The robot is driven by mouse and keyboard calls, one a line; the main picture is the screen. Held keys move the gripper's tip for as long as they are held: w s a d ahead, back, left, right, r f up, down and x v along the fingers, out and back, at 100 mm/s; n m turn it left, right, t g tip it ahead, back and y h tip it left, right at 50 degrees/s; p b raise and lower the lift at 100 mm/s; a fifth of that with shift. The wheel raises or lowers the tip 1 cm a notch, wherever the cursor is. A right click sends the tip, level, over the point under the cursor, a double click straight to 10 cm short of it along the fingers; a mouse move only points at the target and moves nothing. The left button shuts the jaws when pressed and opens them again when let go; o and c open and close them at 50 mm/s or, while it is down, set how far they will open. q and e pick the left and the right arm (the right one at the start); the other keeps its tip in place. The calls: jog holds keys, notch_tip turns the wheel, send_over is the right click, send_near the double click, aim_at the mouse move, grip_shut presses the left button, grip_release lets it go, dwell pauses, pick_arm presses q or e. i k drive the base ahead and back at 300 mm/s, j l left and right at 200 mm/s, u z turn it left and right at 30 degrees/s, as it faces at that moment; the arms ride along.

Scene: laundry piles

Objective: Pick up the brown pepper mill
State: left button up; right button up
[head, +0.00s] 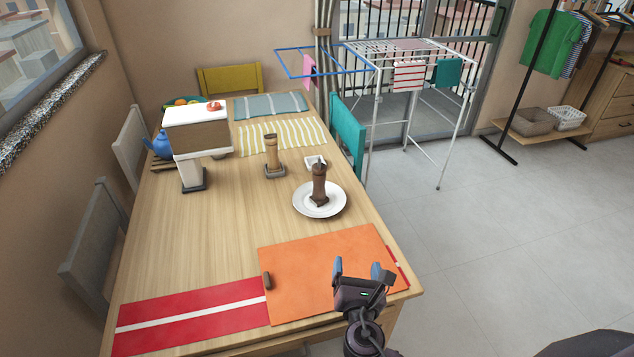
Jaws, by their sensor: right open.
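A dark brown pepper mill (319,184) stands upright on a white plate (339,204) in the middle right of the wooden table. A lighter, tan mill-like object (272,152) stands upright behind it to the left, on a small dark base. My right gripper (358,269) is open and empty, over the front right part of the orange mat (315,268). It is nearer the camera than the brown mill and apart from it. My left gripper is not in view.
A red and white striped runner (190,316) lies under the orange mat. Chairs line the table (215,235).

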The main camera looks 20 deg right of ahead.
aim_at(319, 197)
jog(key=i, duration=0.9)
